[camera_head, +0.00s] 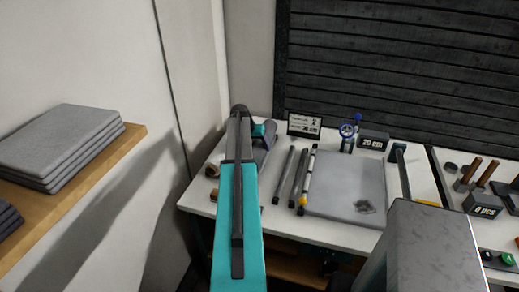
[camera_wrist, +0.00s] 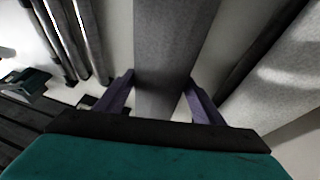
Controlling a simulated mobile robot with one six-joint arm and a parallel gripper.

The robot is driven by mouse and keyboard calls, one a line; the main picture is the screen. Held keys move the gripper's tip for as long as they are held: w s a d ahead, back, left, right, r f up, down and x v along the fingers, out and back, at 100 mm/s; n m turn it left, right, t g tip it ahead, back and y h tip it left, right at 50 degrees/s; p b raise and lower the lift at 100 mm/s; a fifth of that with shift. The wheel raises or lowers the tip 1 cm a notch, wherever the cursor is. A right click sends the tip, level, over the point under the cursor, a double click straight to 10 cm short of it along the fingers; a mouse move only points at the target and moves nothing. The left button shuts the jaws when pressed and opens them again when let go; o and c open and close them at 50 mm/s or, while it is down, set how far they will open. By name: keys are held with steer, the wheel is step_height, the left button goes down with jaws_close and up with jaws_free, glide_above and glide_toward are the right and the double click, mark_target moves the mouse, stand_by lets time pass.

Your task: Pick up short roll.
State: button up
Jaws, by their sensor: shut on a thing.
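My gripper (camera_wrist: 160,97) has its two purple fingers on either side of a grey roll (camera_wrist: 172,45) in the wrist view and is shut on it. The roll runs up out of the top of that view, so its full length is hidden. In the head view my teal arm covers most of the gripper. A strip of grey roll (camera_head: 266,146) shows just right of the arm, over the back left of the white table; it seems to be the held one. I cannot tell whether it touches the table.
Thin rods (camera_head: 291,177) lie right of the roll, beside a grey mat (camera_head: 345,185) on the white table (camera_head: 340,232). A small sign (camera_head: 304,124), a cup (camera_head: 347,140) and a "20 cm" block (camera_head: 373,140) stand behind. Brown-ended pieces (camera_head: 212,170) are left of my arm.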

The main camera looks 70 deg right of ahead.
mark_target(259, 142)
steer(key=shift+r, duration=0.15)
steer(key=shift+r+b, duration=0.9)
steer(key=shift+r, duration=0.75)
steer(key=s+a+b, duration=0.1)
steer(key=s+a, duration=0.2)
steer(key=s, duration=0.1)
steer(key=s+a+r+b, duration=0.1)
steer(key=s+a+b, duration=0.1)
steer(key=s+a, duration=0.1)
steer(key=s+a+b, duration=0.2)
steer(key=s+a, duration=0.2)
steer(key=a, duration=0.1)
steer(key=shift+s+r, duration=0.25)
steer(key=shift+s, duration=0.05)
steer(key=shift+w, duration=0.1)
